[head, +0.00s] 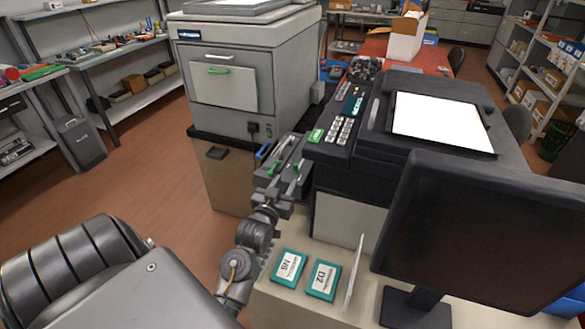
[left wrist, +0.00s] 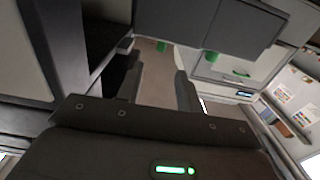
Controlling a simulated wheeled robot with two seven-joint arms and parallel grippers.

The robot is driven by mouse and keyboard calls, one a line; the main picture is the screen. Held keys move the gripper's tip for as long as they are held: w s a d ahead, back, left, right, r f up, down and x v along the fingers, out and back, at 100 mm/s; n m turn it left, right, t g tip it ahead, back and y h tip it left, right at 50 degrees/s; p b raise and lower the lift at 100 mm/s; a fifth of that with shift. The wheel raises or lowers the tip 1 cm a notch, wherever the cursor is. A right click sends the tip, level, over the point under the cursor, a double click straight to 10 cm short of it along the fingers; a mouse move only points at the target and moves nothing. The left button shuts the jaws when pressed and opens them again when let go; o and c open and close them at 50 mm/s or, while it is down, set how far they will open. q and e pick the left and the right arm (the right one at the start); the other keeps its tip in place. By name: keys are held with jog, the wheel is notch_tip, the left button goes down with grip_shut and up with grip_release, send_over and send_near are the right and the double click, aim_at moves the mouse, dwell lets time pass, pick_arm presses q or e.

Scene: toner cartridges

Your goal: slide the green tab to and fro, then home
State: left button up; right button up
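Grey toner cartridges (head: 288,153) stick out from the side of the black printer. A green tab (head: 272,167) shows on the nearer left part, and a second green tab (head: 297,167) is to its right. In the left wrist view, one green tab (left wrist: 161,46) appears in line with the gap between my fingers, and the other green tab (left wrist: 211,57) is outside it, to the right. My left gripper (head: 272,191) is just below the cartridges. In the left wrist view its fingers (left wrist: 157,75) are apart with nothing visibly held. Contact with a tab cannot be told. My right gripper is out of view.
The black printer (head: 425,112) stands right of the gripper, with a dark monitor (head: 480,230) in front. Two teal boxes (head: 290,266) lie on the light counter. A grey copier (head: 232,85) with a green handle stands behind. Open floor (head: 150,190) lies to the left.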

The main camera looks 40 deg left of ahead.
aim_at(295, 166)
pick_arm(q)
jog(key=p+x, duration=0.1)
jog(key=x, duration=0.6)
jog(key=shift+w+a, duration=0.15)
jog(key=shift+w, duration=0.15)
jog(key=shift+c, duration=0.2)
grip_shut()
